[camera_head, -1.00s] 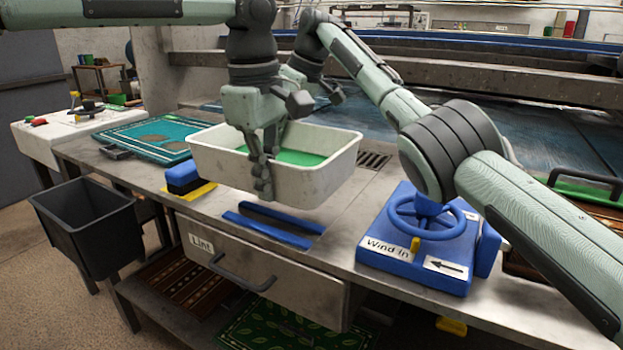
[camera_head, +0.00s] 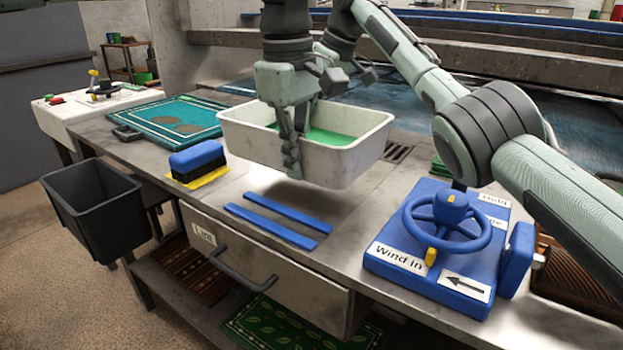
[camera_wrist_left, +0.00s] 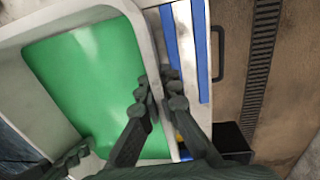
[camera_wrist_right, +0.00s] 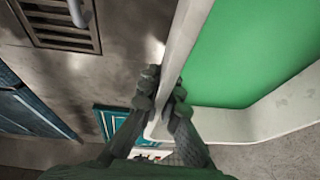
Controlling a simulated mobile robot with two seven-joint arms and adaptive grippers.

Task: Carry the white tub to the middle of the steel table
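The white tub (camera_head: 350,165), with a green inside, is held level above the steel table (camera_head: 345,222); a shadow lies below it. My left gripper (camera_head: 292,155) is shut on the tub's near wall, one finger inside and one outside, as the left wrist view (camera_wrist_left: 158,92) also shows. My right gripper (camera_wrist_right: 163,90) is shut on the opposite wall in the right wrist view, its fingers on either side of the rim. In the head view its fingers are hidden behind my left gripper and the tub.
Two blue strips (camera_head: 268,232) lie on the table in front of the tub. A blue brush (camera_head: 197,160) sits on a yellow patch at left. A blue handwheel unit (camera_head: 430,260) stands at right. A teal mat (camera_head: 165,125) and a drain grate (camera_head: 398,151) are further back.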

